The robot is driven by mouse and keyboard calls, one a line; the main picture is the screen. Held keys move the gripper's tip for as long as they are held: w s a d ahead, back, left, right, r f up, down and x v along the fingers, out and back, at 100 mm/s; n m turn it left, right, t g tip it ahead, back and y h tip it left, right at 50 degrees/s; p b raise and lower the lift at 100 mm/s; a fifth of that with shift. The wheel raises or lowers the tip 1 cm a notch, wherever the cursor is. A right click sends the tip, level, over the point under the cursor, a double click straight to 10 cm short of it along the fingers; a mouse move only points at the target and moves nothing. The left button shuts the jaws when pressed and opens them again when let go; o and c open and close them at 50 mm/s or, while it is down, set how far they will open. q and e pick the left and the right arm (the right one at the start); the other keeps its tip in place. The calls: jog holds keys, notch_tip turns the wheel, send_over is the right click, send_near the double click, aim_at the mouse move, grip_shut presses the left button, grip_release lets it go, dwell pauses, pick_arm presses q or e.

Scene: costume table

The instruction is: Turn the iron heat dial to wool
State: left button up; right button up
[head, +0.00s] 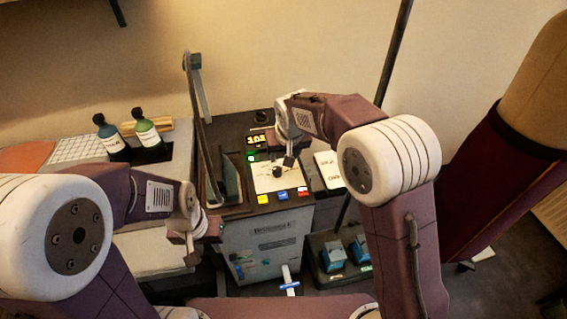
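The heat dial (278,171) is a small black knob on a pale panel (265,182) on top of a grey control unit (268,243). Its markings are too small to read, so I cannot tell its setting. My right gripper (289,158) hangs just above and right of the dial in the picture; whether it touches the dial is unclear. Its fingers are partly hidden by its own body. My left gripper (200,240) is at the unit's left front side, away from the dial. Its fingers look apart, with nothing seen between them.
An upright iron-like object (231,184) stands left of the panel. Yellow (264,199), blue (283,196) and red (302,191) buttons line the front edge. A lit display (257,139) is behind. A white card (328,168) lies right. Two bottles (146,133) stand at left.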

aim_at(277, 169)
jog(key=x, duration=0.3)
jog(key=a+x, duration=0.1)
jog(key=x, duration=0.2)
jog(key=s+x, duration=0.1)
jog(key=x, duration=0.2)
jog(key=shift+a+f, duration=0.25)
jog(key=shift+a, duration=0.05)
grip_shut()
